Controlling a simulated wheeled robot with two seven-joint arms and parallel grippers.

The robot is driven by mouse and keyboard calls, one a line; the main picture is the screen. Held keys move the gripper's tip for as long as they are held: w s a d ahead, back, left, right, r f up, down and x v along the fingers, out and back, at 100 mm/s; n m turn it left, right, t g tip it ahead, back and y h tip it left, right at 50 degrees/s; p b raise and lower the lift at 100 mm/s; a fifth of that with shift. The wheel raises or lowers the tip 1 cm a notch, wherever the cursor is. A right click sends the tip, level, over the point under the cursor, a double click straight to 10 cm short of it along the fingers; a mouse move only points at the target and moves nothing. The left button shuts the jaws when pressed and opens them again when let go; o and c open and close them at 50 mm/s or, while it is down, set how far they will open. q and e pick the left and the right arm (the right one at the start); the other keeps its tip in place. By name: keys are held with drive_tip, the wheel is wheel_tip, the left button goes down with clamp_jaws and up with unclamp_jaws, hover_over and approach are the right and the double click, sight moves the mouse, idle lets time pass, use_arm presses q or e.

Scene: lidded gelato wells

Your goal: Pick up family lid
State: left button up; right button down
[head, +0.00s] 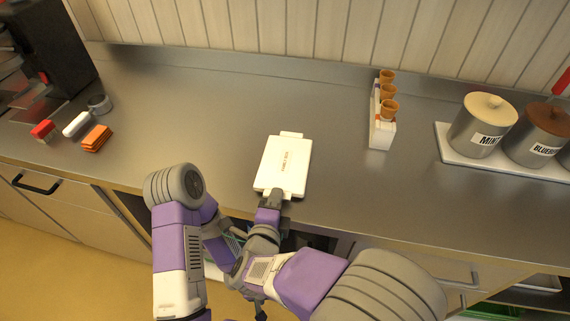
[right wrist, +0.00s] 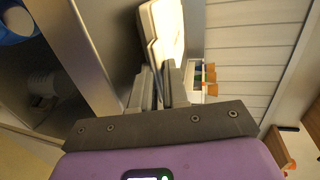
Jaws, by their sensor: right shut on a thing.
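A white, flat, box-like family lid (head: 284,163) with small dark lettering, too small to read surely, and a tab at each end is near the counter's front edge in the head view. My right gripper (head: 270,198) is at its near end, shut on the near tab. In the right wrist view the fingers (right wrist: 160,88) close on the near end of the white lid (right wrist: 165,35). I cannot tell whether the lid touches the counter. My left arm shows at lower left of the lid, but its gripper is hidden.
A white holder with cones (head: 382,132) stands right of the lid. Lidded canisters (head: 481,132) on a white tray are at the far right. An orange stack (head: 97,138), a white item (head: 76,124) and a red-topped item (head: 43,129) lie left. Counter around the lid is clear.

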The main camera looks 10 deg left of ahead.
wheel_tip(320, 180, up, 8)
drive_tip(key=p, duration=0.6)
idle(0.7)
